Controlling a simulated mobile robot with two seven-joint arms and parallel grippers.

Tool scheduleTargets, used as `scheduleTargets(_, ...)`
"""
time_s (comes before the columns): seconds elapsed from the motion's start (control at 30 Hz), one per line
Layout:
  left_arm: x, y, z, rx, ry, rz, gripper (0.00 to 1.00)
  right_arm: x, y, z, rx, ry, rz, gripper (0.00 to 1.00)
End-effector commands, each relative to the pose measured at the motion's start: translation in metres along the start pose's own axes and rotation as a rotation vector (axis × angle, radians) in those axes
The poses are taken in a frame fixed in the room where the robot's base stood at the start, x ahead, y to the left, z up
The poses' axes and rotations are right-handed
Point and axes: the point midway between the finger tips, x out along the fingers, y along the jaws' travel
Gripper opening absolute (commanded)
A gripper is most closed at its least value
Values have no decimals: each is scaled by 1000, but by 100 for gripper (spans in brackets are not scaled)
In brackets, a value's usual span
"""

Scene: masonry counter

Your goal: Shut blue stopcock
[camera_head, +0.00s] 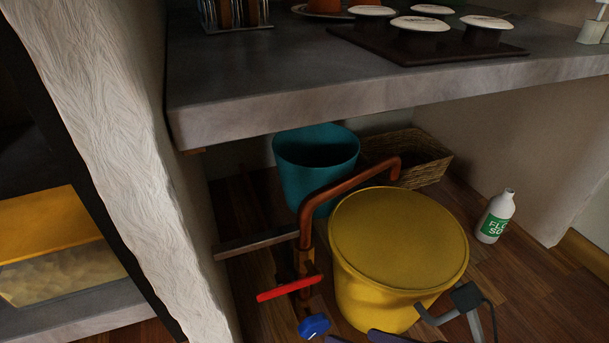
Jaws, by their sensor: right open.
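The blue stopcock (314,326) is a small blue knob low on a copper pipe (305,236), near the bottom edge of the picture. A red lever handle (290,288) sits on the same pipe just above it. My right gripper (355,339) shows only partly at the bottom edge, its fingertips just right of the blue knob. It is open, with nothing seen between the fingers. The gap to the knob looks small, but I cannot tell the depth. My left gripper is not in view.
A yellow lidded bin (398,235) stands close to the right of the pipe. A teal bucket (316,165) and a wicker basket (420,160) are behind. A white bottle (495,216) stands at right. The counter (270,98) overhangs; a rough white pillar (130,130) bounds the left.

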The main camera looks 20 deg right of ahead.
Motion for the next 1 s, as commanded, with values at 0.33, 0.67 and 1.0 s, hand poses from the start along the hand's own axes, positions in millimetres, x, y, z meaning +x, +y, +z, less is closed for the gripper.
scheduleTargets(0.33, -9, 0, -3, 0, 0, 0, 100, 12, 39, -4, -330, -19, -317, 92)
scheduleTargets(0.67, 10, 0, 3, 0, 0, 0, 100, 30, 33, -7, -409, 10, -409, 92)
scheduleTargets(1.0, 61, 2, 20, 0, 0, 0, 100, 86, 9, -4, -408, 10, -407, 92)
